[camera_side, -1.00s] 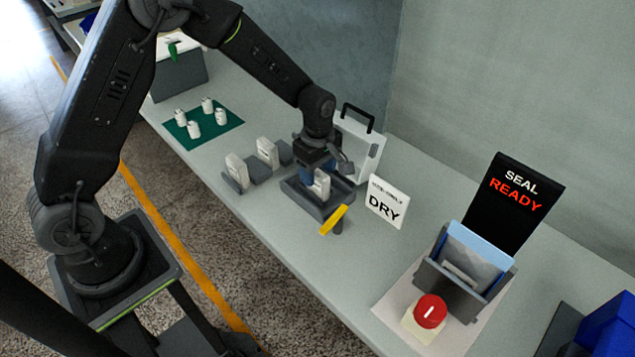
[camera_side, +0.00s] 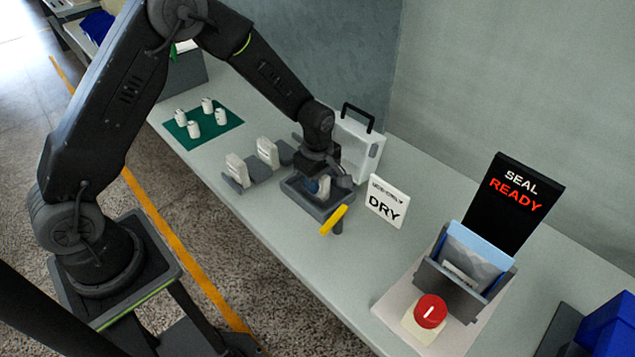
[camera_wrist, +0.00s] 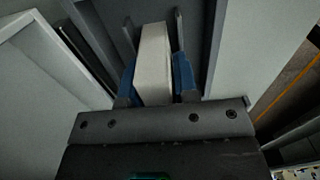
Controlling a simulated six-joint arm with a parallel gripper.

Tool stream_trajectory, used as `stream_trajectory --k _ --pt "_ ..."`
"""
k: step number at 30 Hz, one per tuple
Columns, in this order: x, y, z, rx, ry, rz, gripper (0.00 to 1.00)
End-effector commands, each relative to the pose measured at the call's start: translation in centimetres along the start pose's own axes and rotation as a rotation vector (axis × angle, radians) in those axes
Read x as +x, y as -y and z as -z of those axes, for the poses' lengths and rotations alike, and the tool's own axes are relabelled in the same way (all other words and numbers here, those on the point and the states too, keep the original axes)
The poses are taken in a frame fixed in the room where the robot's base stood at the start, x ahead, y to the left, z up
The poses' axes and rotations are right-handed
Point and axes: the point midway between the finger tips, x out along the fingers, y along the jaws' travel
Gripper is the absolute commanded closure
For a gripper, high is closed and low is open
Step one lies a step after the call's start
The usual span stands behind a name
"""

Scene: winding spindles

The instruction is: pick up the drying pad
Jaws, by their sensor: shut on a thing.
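The drying pad (camera_wrist: 154,62) is a pale white slab. In the wrist view it stands between the two blue-tipped fingers of my gripper (camera_wrist: 157,80), which press on both sides of it. In the side view my gripper (camera_side: 321,183) is down at the dark grey tray (camera_side: 311,207) beside the DRY sign (camera_side: 387,201). There only a small white part of the pad (camera_side: 324,188) shows, and the fingers hide the rest. The pad still sits low in the tray.
Two similar white pads (camera_side: 237,170) (camera_side: 268,153) stand in a grey rack left of the tray. A white case (camera_side: 357,148) stands close behind. The sealer (camera_side: 465,270) with a red button (camera_side: 431,311) is at right.

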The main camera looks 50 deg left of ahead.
Motion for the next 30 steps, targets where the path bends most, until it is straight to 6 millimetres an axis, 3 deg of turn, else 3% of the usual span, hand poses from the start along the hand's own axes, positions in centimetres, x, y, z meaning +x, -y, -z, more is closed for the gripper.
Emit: stream_trajectory --k 11,17,20,30 --pt "-0.3 0.0 0.0 0.000 0.000 -0.001 0.96" --pt "-2.1 -0.1 0.0 0.000 0.000 -0.004 0.96" --pt "-4.0 -0.1 0.0 0.000 0.000 -0.006 0.96" --pt "-8.5 2.8 6.7 -0.007 -0.001 -0.004 0.96"
